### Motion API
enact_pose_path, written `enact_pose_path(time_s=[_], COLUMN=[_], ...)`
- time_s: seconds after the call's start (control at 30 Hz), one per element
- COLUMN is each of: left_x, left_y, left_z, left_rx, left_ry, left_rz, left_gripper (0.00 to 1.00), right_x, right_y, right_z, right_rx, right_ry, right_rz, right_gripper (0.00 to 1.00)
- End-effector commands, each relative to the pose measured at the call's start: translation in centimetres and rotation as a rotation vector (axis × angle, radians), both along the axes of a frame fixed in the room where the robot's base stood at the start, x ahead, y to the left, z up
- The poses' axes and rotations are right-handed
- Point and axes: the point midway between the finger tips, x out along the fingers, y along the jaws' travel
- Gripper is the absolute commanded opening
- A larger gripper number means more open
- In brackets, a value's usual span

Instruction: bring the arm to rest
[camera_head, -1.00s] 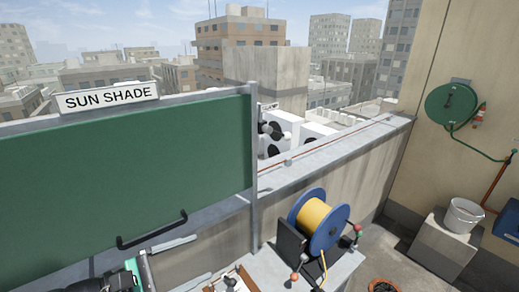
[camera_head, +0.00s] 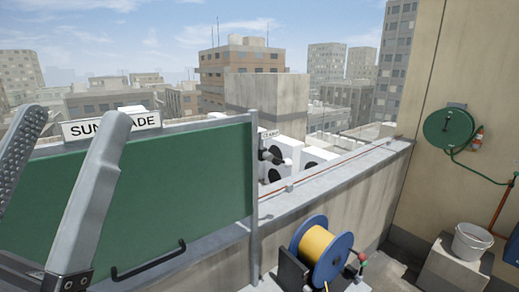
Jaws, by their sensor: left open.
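My left gripper (camera_head: 82,115) is raised close to the camera at the left edge of the view. Its two grey fingers stand well apart, open, with nothing between them. One finger has a textured inner face. The fingers cover part of the green sun shade panel (camera_head: 190,185) and the middle of its "SUN SHADE" sign (camera_head: 148,121). I cannot tell the gap between the fingers and the panel, but no contact shows. My right gripper is not in view.
A blue reel with yellow line (camera_head: 318,246) stands at the bottom centre. Behind it runs a concrete parapet (camera_head: 345,172) with white condenser units (camera_head: 289,156) beyond. A green hose reel (camera_head: 449,131) hangs on the right wall, above a white bucket (camera_head: 471,242).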

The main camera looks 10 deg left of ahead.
Motion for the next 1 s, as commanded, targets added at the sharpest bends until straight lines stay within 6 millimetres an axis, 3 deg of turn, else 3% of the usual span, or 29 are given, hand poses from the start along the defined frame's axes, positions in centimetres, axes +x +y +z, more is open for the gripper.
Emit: enact_pose_path(time_s=[0.03, 0.07, 0.1, 0.27, 0.4, 0.53, 0.63, 0.77, 0.87, 1.0], left_x=[1.3, 1.1, 1.1, 1.1, 1.1, 1.2, 1.2, 1.2, 1.2, 1.2], left_y=[-0.1, -0.1, 0.0, 0.0, 0.0, 0.0, 0.0, 0.0, 0.0, 0.1], left_z=[-1.1, 2.1, 3.9, 9.9, 16.0, 19.9, 21.1, 21.1, 20.5, 17.6], left_rx=[-0.056, -0.050, -0.047, -0.046, -0.046, -0.045, -0.044, -0.045, -0.045, -0.045], left_ry=[0.079, 0.065, 0.062, 0.063, 0.063, 0.063, 0.064, 0.063, 0.063, 0.063], left_rz=[-0.072, -0.062, -0.058, -0.054, -0.052, -0.051, -0.051, -0.050, -0.049, -0.049], left_gripper=[0.92, 0.92, 0.92, 0.92, 0.92, 0.92, 0.92, 0.92, 0.92, 0.92], right_x=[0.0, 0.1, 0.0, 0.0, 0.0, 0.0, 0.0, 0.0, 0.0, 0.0], right_y=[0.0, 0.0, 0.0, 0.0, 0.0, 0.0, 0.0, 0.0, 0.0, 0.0], right_z=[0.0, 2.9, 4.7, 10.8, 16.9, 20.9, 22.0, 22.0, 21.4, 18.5], right_rx=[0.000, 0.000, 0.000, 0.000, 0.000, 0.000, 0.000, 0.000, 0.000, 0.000], right_ry=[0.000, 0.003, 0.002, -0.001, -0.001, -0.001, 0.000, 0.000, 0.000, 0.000], right_rz=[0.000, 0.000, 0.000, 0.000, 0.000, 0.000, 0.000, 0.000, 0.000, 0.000], right_gripper=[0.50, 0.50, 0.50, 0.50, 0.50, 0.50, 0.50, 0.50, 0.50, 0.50])
